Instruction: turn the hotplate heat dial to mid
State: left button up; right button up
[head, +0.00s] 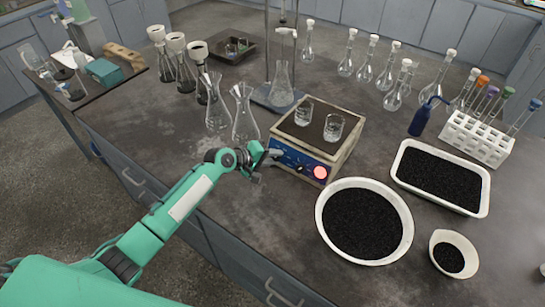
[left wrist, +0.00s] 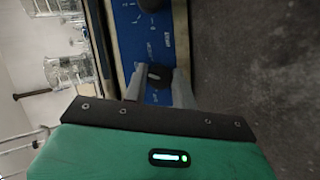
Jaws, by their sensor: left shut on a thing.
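The hotplate (head: 345,152) is a beige box with a dark top and a blue front panel (head: 288,158). My left gripper (head: 274,156) is at the left end of that panel. In the left wrist view its two grey fingers (left wrist: 159,88) stand on either side of a black dial (left wrist: 157,74) and are shut on it. A second dark dial (head: 302,168) is free, and it also shows at the top of the left wrist view (left wrist: 150,4). The panel lettering is too small to read surely. My right gripper is not in view.
Two small beakers (head: 333,128) stand on the hotplate. A lit red round part (head: 320,172) is at the panel's right. Glass flasks (head: 245,118) stand left of the hotplate. A white bowl of black grains (head: 365,185) is close on the right. The bench in front is clear.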

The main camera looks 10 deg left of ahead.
pick_arm(q)
jog(key=shift+f, duration=0.1)
jog(key=o, duration=1)
jog(key=b+v, duration=0.1)
jog(key=v, duration=1.3)
jog(key=shift+b, duration=0.4)
